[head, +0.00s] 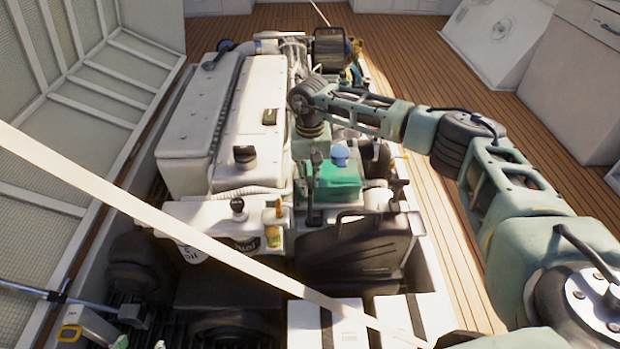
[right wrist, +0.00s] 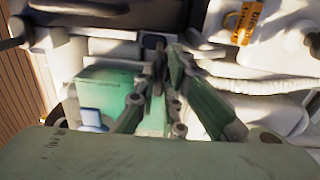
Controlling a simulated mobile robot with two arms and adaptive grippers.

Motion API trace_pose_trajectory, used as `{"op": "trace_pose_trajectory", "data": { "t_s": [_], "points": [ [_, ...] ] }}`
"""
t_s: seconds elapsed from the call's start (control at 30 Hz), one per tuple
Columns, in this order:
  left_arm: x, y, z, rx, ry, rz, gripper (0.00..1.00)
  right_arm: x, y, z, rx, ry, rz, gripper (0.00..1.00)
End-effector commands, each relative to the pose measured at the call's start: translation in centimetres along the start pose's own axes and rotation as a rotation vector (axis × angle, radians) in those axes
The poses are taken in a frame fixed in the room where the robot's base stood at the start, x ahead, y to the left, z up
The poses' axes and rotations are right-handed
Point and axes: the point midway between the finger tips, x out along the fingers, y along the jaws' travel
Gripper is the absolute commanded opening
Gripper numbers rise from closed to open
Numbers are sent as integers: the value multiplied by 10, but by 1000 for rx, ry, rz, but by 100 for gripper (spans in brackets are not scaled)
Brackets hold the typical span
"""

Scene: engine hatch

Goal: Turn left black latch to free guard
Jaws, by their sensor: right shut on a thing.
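The black guard (head: 355,250) stands at the front of the white engine, with a thin handle on top. The left black latch (head: 313,214) is an upright dark lever at the guard's left end. My right gripper (head: 312,172) reaches down to it from above, beside the green box. In the right wrist view, my right gripper (right wrist: 165,62) has its fingers drawn together on a small dark piece, the left latch (right wrist: 153,41). The fingers partly hide it, so its exact turn cannot be told. My left gripper is not in view.
A green box with a blue cap (head: 340,155) stands right behind the guard. A second black latch (head: 398,192) is at the guard's right end. The wooden deck (head: 455,215) at right is clear.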

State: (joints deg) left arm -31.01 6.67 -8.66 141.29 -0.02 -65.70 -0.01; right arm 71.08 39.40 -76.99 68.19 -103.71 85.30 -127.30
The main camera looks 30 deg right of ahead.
Motion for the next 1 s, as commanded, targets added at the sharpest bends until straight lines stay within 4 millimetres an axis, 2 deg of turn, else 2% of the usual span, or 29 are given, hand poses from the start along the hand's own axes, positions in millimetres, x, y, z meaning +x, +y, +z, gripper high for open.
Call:
{"op": "trace_pose_trajectory", "data": {
  "t_s": [0.23, 0.27, 0.47, 0.8, 0.87, 1.0],
  "points": [
    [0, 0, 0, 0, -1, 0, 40, 0, 0, 0, -6, 0, 1, 0],
    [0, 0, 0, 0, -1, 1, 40, 0, 0, 0, -6, 0, 1, 11],
    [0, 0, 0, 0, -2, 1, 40, 0, 0, 0, -4, 0, 1, 28],
    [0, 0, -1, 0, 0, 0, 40, -3, 0, 0, -2, 1, 0, 28],
    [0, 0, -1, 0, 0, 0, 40, -7, 0, -1, -2, 2, -1, 28],
    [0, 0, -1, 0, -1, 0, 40, -30, -1, -1, -4, 5, -2, 28]
  ]
}}
